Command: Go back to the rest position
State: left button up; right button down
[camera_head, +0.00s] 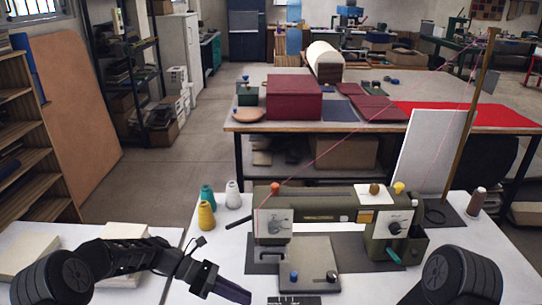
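My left arm comes in from the lower left, and my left gripper (228,290) hangs over the white table, left of the sewing machine's base plate. It is seen from the side and its fingertips are dark, so I cannot tell whether they are apart. Nothing is clearly visible between them. A rounded black part of my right arm (460,275) shows at the lower right. My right gripper is not in view. The olive-green sewing machine (330,210) stands on the white table (185,281), just beyond both arms.
Teal, white and yellow thread spools (206,214) stand left of the machine. A brown spool (476,201) and a thread stand (465,130) are at the right. A farther table (400,127) holds a dark red box (294,97) and folded cloth. Open floor lies at the left.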

pick_arm(q)
jog(key=s+d+f+m+y, duration=0.1)
jog(key=s+f+m+y, duration=0.25)
jog(key=s+f, duration=0.45)
jog(key=s+f+m+y, duration=0.3)
jog(key=s+f+m, duration=0.25)
jog(key=f, duration=0.55)
jog(key=s+f+m+t+y, duration=0.2)
jog(key=s+f+m+t, duration=0.1)
jog(key=s+m, duration=0.7)
jog(key=s, duration=0.3)
jog(key=shift+s+a+m, duration=0.15)
jog(key=shift+a+m, duration=0.25)
jog(key=shift+d+f, duration=0.1)
dwell(1.4)
